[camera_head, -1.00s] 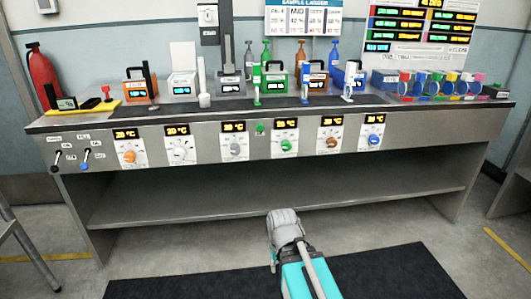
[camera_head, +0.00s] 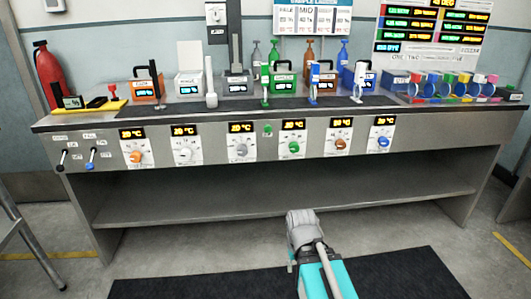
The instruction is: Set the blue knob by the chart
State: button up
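The blue knob (camera_head: 383,141) is at the right end of a row of knobs on the bench's front panel, under an orange display (camera_head: 385,121). The display appears to read about 20 °C. The chart (camera_head: 428,28), with colored rows on a white board, is on the wall at the back right; its top is cut off and its small text is not legible. My gripper (camera_head: 303,228) is low in front of the bench, below and left of the blue knob and well apart from it. Its fingers are too small to read.
Other knobs, orange (camera_head: 136,157), white, grey, green (camera_head: 293,147) and brown, line the same panel. Two levers (camera_head: 91,158) stick out at its left end. Colored modules and bottles stand on the bench top (camera_head: 340,101). The floor before the bench is clear, with a dark mat (camera_head: 400,275).

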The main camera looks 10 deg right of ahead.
aim_at(383, 141)
jog(key=i, duration=0.95)
